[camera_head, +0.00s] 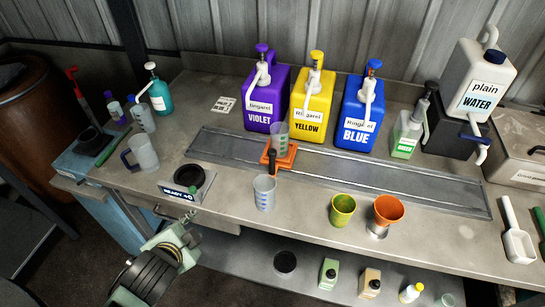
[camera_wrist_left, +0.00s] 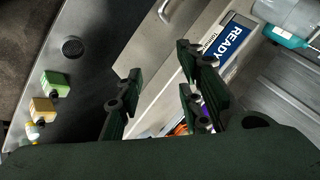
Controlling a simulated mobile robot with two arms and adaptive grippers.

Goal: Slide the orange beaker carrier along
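The orange beaker carrier (camera_head: 288,160) sits on the grey rail (camera_head: 355,177), below and between the violet and yellow jugs. My left gripper (camera_head: 186,230) is in front of the bench edge, below the READY pad and well apart from the carrier. Its two fingers are spread and empty in the left wrist view (camera_wrist_left: 160,95). A bit of orange (camera_wrist_left: 181,129) shows there, mostly hidden by a finger. My right gripper is not in view.
Violet (camera_head: 262,100), yellow (camera_head: 312,105) and blue (camera_head: 362,115) pump jugs stand behind the rail. A measuring beaker (camera_head: 264,193), a yellow-green cup (camera_head: 342,210) and an orange funnel (camera_head: 388,208) stand before it. The READY pad (camera_head: 187,185) is at the front edge.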

